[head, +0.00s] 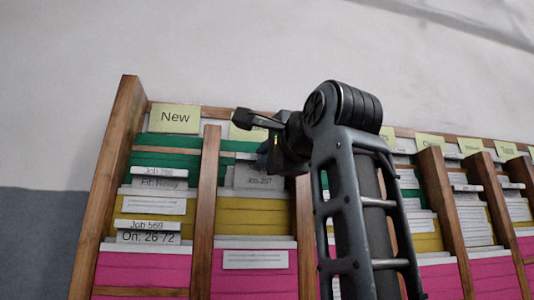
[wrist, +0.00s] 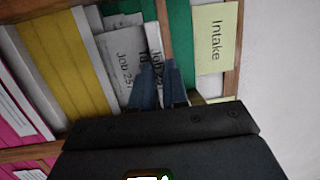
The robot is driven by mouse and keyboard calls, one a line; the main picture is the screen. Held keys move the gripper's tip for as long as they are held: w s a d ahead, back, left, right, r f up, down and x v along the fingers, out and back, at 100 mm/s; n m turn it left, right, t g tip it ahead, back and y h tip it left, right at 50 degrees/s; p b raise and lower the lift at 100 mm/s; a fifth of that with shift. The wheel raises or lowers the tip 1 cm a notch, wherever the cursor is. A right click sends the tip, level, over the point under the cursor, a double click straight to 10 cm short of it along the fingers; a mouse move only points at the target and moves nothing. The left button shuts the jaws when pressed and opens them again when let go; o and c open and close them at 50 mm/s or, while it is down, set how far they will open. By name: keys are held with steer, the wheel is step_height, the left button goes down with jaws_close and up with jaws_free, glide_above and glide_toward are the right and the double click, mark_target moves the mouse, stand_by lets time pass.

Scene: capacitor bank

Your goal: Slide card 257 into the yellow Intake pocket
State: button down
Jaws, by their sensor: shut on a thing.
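Card 257 is a grey card marked "Job 257" (head: 260,181), in the second column from the left. It also shows in the wrist view (wrist: 118,68). My gripper (head: 272,150) is shut on its white top strip (wrist: 154,42), with the blue-grey fingers (wrist: 160,88) on either side. The card stands in front of the green pocket, its lower part at the mouth of the yellow pocket (head: 252,217). I cannot tell how deep its lower edge is. The yellow pocket also shows in the wrist view (wrist: 55,45). The Intake label (wrist: 214,38) is above the green pocket.
Wooden dividers (head: 205,200) stand close on both sides of the column. The New column at left holds cards marked "Job 569" (head: 148,226) and others. Pink pockets (head: 250,257) are below the yellow ones.

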steer(key=shift+f+b, duration=0.8)
steer(key=shift+f, duration=0.8)
steer(key=c, duration=1.1)
jaws_free()
steer(key=shift+o, duration=0.2)
